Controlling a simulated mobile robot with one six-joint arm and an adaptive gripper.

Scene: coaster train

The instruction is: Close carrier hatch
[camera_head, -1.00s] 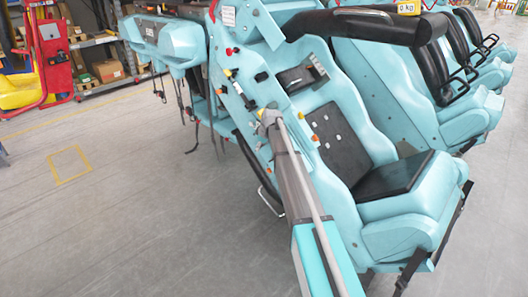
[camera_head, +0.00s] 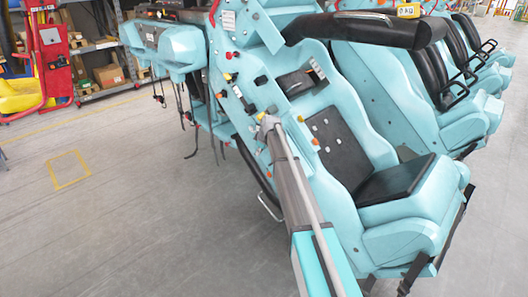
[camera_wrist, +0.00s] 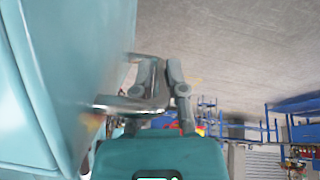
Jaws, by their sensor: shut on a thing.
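The teal coaster carrier (camera_head: 375,238) with its black seat fills the right half of the head view. In the wrist view a smooth teal panel (camera_wrist: 60,70) runs down the left side; I cannot tell for sure that it is the hatch. A bent shiny metal handle (camera_wrist: 118,103) stands out from beside this panel. My gripper (camera_wrist: 165,82) is shut on the metal handle, its fingers close together at the handle's right end. A curved metal bar (camera_head: 268,207) also shows low on the carrier's left side in the head view. My gripper is not distinguishable there.
More teal seats (camera_head: 455,110) stand in a row behind. Straps hang from the carrier's left part. Grey floor with a yellow marked square (camera_head: 69,170) is open on the left. Shelves with boxes (camera_head: 109,75) and a red machine (camera_head: 50,50) stand at the back left.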

